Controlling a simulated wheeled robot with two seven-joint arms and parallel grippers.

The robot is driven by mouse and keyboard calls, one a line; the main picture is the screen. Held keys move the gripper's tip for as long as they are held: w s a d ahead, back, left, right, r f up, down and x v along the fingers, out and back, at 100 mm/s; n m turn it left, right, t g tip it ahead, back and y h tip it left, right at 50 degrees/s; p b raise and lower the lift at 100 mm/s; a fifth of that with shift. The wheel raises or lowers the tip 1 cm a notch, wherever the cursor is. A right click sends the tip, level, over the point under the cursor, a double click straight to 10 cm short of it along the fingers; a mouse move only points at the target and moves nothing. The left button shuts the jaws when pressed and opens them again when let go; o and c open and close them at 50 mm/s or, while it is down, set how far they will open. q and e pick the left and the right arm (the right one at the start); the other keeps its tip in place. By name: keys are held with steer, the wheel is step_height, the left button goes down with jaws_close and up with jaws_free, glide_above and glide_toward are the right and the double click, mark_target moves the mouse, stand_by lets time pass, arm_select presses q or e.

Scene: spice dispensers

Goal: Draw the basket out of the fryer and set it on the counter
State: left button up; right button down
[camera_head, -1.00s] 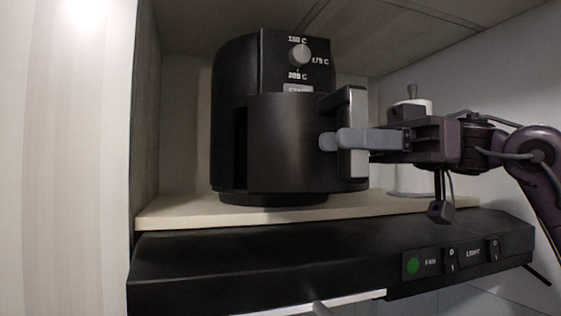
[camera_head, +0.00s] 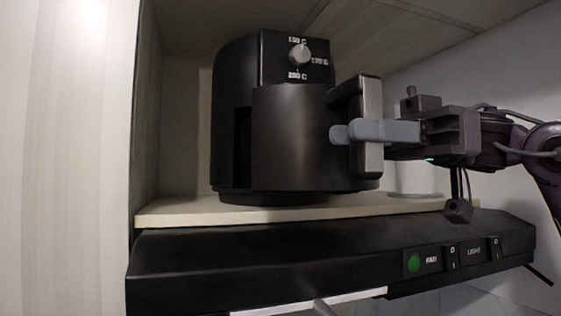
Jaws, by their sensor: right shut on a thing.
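The black air fryer (camera_head: 232,85) stands on a pale shelf inside a cupboard, with a round dial on its upper front. Its basket (camera_head: 290,140) is partly drawn out toward the front right, and a dark gap shows at its left side. The basket's handle (camera_head: 371,100) is dark with a silver face. My right gripper (camera_head: 350,134) is shut on the handle from the right, its grey fingers across it. My left gripper is not in view. The inside of the basket is hidden.
The pale shelf board (camera_head: 200,214) lies under the fryer. Below it is a black range hood (camera_head: 260,262) with a green button and switches. A white cylindrical object (camera_head: 415,193) behind my right arm is mostly hidden. A pale cupboard panel (camera_head: 65,150) closes off the left.

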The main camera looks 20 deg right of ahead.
steer(key=shift+s+a+b, duration=0.1)
steer(key=shift+s+b, duration=0.95)
steer(key=shift+s, duration=1.35)
steer(key=shift+s+a+b, duration=0.15)
steer(key=shift+s+b, duration=0.35)
steer(key=shift+s, duration=1.4)
